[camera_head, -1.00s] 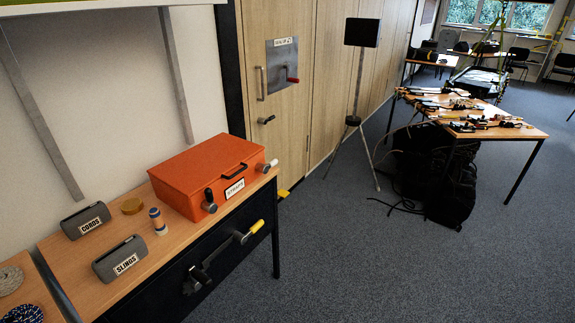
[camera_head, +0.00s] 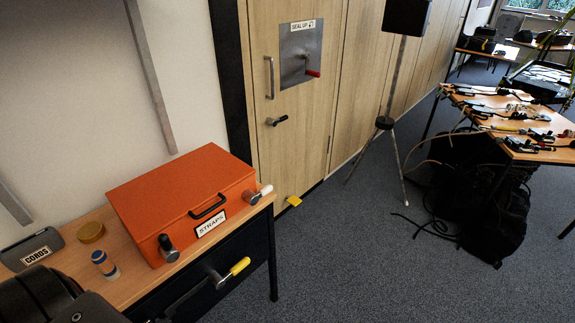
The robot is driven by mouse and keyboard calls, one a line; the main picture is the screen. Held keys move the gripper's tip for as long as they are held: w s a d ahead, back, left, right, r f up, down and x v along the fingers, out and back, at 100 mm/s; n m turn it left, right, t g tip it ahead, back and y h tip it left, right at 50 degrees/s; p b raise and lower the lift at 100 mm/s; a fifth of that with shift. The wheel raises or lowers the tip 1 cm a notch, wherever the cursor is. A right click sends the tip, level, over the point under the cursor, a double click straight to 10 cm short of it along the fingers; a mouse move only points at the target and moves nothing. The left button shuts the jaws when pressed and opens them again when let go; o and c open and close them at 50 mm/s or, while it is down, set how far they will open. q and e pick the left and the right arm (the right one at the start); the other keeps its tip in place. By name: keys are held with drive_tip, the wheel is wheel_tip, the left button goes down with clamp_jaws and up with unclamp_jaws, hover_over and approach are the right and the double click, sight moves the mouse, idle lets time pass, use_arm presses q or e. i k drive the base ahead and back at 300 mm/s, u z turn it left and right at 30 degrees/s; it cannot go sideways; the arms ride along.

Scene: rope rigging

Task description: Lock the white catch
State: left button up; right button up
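The white catch (camera_head: 264,190) is on the right front of the orange box (camera_head: 180,192) labelled STRAPS. Its white-tipped lever points up and to the right from a grey base. A black-handled catch (camera_head: 166,245) is on the box's left front, and a dark carry handle (camera_head: 207,207) sits between them. The box lid looks closed. A dark arm part of mine fills the lower left corner, over the table's front left. No fingertips of either gripper show.
The box stands on a wooden table (camera_head: 86,262) with a CORDS holder (camera_head: 33,249), a yellow tin (camera_head: 91,232) and a small roll (camera_head: 105,264). A yellow-handled lever (camera_head: 238,266) sticks out from the table front. Grey floor (camera_head: 340,270) right of the table is clear.

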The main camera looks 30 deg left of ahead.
sight(252, 199)
drive_tip(key=i, duration=3.45)
drive_tip(key=u, duration=4.1)
